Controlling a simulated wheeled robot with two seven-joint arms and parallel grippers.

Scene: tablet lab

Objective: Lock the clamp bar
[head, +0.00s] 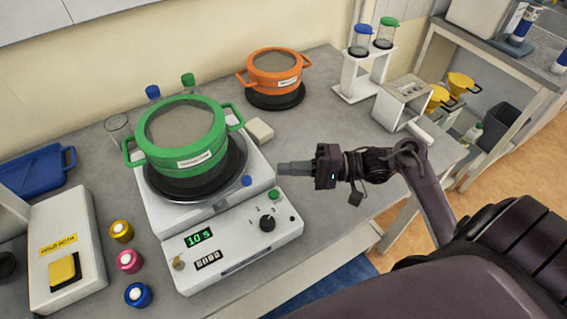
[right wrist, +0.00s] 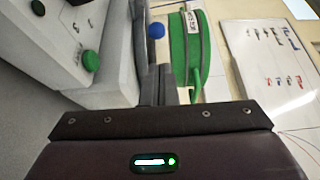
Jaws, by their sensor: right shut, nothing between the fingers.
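The white machine (head: 228,255) has a display reading "10 s", a black dial and a green button (head: 274,194). A green two-handled sieve pan (head: 190,160) sits on its black round base. A blue knob (head: 246,181) is at the front right of that base; I cannot clearly make out a clamp bar there. My right gripper (head: 281,168) is shut and empty, just right of the machine, pointing left, apart from the knob. In the right wrist view the fingers (right wrist: 155,82) point toward the blue knob (right wrist: 155,30) and green pan (right wrist: 190,50). My left gripper is out of view.
An orange pan (head: 274,70) stands at the back. A white rack with jars (head: 352,75) and a grey-white box (head: 400,102) stand at the right. Yellow, pink and blue small jars (head: 130,260) are left of the machine. The bench right of my gripper is mostly clear.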

